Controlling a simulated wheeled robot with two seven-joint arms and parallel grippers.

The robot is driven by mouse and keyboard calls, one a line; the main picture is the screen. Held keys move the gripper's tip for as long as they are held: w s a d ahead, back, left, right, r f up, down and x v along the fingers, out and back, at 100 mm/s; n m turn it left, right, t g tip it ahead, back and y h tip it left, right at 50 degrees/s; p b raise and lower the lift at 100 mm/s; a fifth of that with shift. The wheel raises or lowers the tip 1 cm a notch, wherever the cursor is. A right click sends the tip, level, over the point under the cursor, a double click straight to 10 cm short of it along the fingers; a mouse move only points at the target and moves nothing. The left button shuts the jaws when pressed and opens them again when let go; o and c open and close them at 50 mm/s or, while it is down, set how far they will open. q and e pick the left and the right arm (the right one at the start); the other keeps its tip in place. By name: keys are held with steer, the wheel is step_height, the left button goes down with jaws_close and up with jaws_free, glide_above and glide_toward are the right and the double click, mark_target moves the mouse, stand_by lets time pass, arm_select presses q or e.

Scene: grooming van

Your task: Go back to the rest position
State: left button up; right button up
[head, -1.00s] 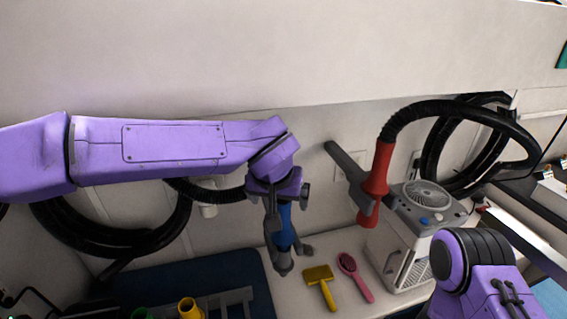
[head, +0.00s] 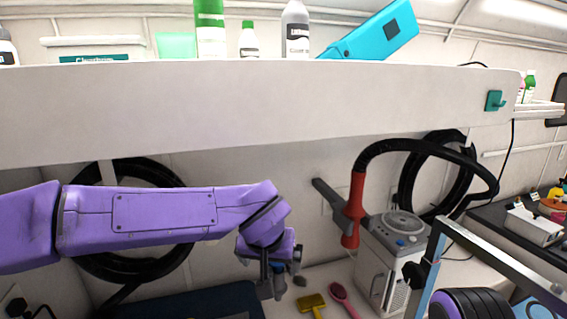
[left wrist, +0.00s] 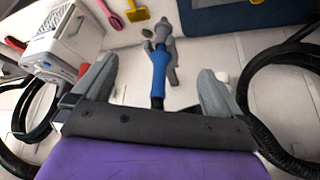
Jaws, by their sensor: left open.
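My left gripper (head: 272,275) is in front of the white back wall, below the shelf, at the end of my purple left arm. In the left wrist view its two grey fingers (left wrist: 157,92) are spread wide apart. A blue-handled tool with a grey head (left wrist: 160,68) shows between the fingers in that view, and neither finger visibly touches it. In the head view the gripper mostly hides this tool. Part of my right arm shows at the bottom right of the head view; its gripper is not in view.
A white shelf (head: 230,115) with bottles spans above my left arm. A red-handled hose nozzle (head: 354,210) is beside the white dryer box (head: 378,275). A yellow brush (head: 312,303) and pink brush (head: 343,298) lie on the counter. Black hoses (head: 125,270) hang in loops on the wall.

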arm_select(q)
steer(key=s+a+f+n+t+y+b, duration=0.15)
steer(key=a+f+n, duration=0.25)
steer(key=f, duration=0.5)
steer(key=a+f+n+t+y+b, duration=0.15)
steer(key=a+f+n, duration=0.25)
steer(key=f, duration=0.4)
steer(key=a+f+n+y+b, duration=0.15)
steer(key=a+f+n, duration=0.3)
steer(key=f, duration=0.45)
steer(key=s+a+f+m+g+b, duration=0.2)
steer(key=s+a+f+b, duration=0.3)
steer(key=s+f, duration=0.9)
steer(key=s+a+f+m+g+b, duration=0.2)
steer(key=s+a+f+b, duration=0.3)
steer(key=s+a+f, duration=0.5)
steer(key=s+f+g, duration=0.1)
steer(key=s+f, duration=0.4)
steer(key=s, duration=0.2)
steer(key=shift+f, duration=0.15)
arm_select(e)
step_height(320, 180, down, 14)
steer(key=shift+s+f, duration=0.15)
steer(key=shift+f, duration=0.05)
arm_select(q)
steer(key=shift+h, duration=0.25)
arm_select(e)
steer(key=shift+d, duration=0.1)
